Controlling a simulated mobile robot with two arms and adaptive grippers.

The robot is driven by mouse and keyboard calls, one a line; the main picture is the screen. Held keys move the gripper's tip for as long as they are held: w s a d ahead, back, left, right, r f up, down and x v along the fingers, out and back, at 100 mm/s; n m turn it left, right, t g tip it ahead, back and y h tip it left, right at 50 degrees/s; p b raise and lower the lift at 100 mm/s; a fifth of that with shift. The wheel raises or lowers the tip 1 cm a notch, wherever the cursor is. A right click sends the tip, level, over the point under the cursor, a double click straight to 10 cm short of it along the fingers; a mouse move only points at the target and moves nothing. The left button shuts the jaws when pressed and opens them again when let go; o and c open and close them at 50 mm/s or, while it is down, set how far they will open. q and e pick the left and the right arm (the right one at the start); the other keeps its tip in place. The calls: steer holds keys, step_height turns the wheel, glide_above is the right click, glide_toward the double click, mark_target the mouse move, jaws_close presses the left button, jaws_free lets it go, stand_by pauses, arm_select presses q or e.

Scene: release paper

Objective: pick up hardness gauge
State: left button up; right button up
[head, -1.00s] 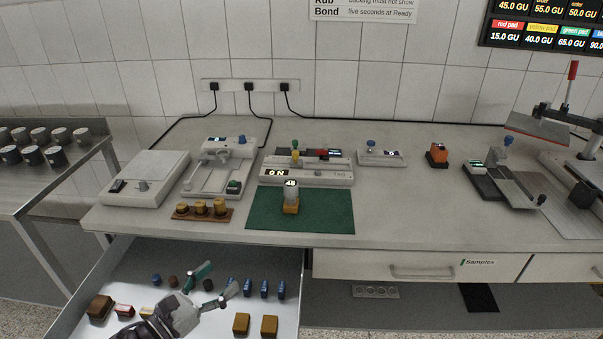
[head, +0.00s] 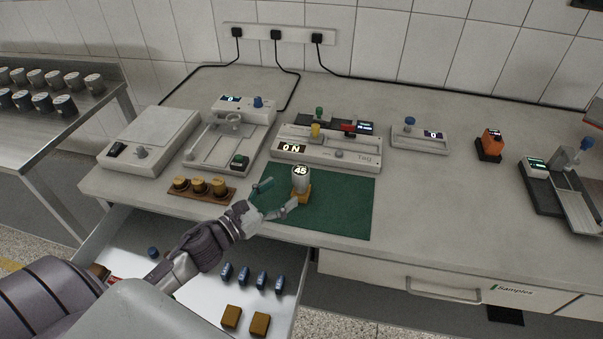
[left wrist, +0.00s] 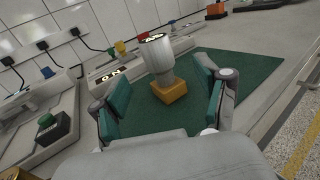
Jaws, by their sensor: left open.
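The hardness gauge (head: 301,178) is a grey-white cylinder with a dark dial on top reading 45. It stands upright on a yellow-orange block (head: 304,193) on the green mat (head: 345,215). In the left wrist view the gauge (left wrist: 157,62) and its block (left wrist: 170,91) are ahead, between my finger pads in the picture. My left gripper (head: 277,197) is open and empty, low over the mat's left part, just left of and in front of the gauge. I cannot tell whether a finger touches the block. My right gripper is not in view.
A rack of brass weights (head: 200,188) stands left of the mat. A long tester (head: 325,150) stands behind it, and a scale (head: 150,137) at the left. An open drawer (head: 195,288) with blue pieces lies below my left arm. The mat's right side is clear.

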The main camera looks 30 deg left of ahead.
mark_target(294, 181)
arm_select(q)
steer(key=shift+x, duration=0.8)
steer(key=shift+w, duration=0.4)
steer(key=shift+w+d+r+p, duration=0.2)
steer(key=shift+w+d+p, duration=0.05)
steer(key=shift+w+p, duration=0.3)
steer(key=p+x, duration=0.1)
steer(key=x, duration=0.2)
steer(key=shift+w, duration=0.3)
steer(key=shift+w+d+f, duration=0.1)
steer(key=shift+w+d, duration=0.05)
steer(key=shift+w, duration=0.15)
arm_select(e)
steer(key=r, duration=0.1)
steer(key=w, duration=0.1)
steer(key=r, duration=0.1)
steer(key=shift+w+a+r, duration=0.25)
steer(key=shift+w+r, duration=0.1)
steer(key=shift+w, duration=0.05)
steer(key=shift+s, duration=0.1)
